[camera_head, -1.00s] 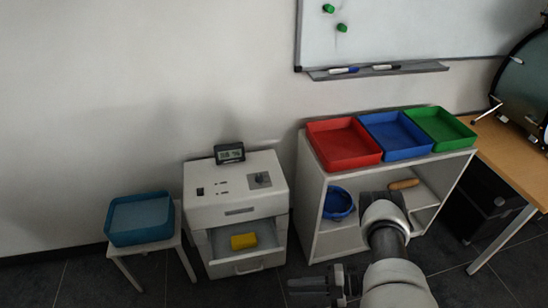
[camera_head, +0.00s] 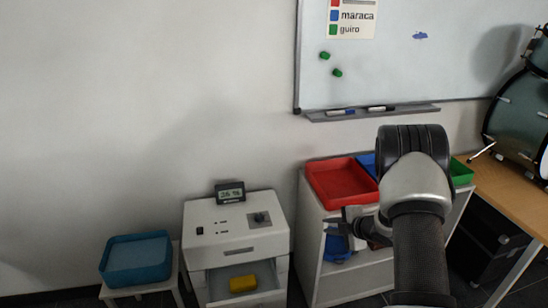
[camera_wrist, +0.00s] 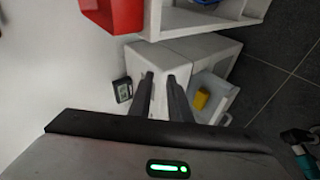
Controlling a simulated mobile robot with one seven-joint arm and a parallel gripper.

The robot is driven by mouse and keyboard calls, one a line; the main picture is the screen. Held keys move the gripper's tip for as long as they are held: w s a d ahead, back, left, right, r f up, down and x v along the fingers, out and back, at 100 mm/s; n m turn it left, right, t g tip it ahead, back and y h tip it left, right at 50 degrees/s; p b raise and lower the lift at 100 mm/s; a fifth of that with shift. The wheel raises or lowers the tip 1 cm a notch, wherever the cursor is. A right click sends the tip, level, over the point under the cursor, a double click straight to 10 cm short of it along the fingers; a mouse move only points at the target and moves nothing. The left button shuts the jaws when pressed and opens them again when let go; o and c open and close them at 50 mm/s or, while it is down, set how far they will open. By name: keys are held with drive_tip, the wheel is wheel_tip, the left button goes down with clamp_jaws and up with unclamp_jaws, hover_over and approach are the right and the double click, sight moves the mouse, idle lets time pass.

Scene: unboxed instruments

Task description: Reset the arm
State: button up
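My gripper (camera_head: 333,228) is in front of the white shelf unit in the head view, left of my raised arm. In the wrist view its two dark fingers (camera_wrist: 160,80) point away from the camera with a clear gap between them. It is open and nothing is held. Behind the fingers in the wrist view is the white cabinet. My forearm hides most of the blue tray (camera_head: 366,162) and part of the green tray (camera_head: 461,172) in the head view.
A red tray (camera_head: 340,184) sits on the white shelf (camera_head: 310,235). The white cabinet (camera_head: 232,225) has an open drawer holding a yellow block (camera_head: 242,284). A teal bin (camera_head: 135,260) sits on a stool at left. A wooden table (camera_head: 505,200) stands at right.

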drive_tip(key=w+d+r+m+t+h+b, duration=0.1)
drive_tip(key=d+r+m+h, duration=0.1)
drive_tip(key=r, duration=0.4)
drive_tip(key=w+d+r+m+h, duration=0.1)
drive_tip(key=r+m, duration=0.1)
drive_tip(key=r, duration=0.3)
drive_tip(key=s+d+r+m+h+b, duration=0.3)
drive_tip(key=s+r+m, duration=0.35)
drive_tip(key=r, duration=0.55)
drive_tip(key=s+a+r+m+g+h, duration=0.1)
drive_tip(key=s+a+r+m, duration=0.2)
drive_tip(key=s, duration=0.6)
drive_tip(key=s+a+r+m+g, duration=0.1)
drive_tip(key=s+r+m, duration=0.25)
drive_tip(key=s, duration=0.55)
drive_tip(key=s+a+f+m+g+y+b, duration=0.15)
drive_tip(key=s+a, duration=0.25)
drive_tip(key=s, duration=0.4)
drive_tip(key=s+a+f+m+g, duration=0.1)
drive_tip(key=s+a+m, duration=0.2)
drive_tip(key=s, duration=0.6)
wheel_tip(320, 180, up, 24)
drive_tip(key=p, duration=2.3)
drive_tip(key=shift+w+p, duration=0.3)
drive_tip(key=shift+w, duration=0.15)
drive_tip(key=shift+a+f, duration=0.1)
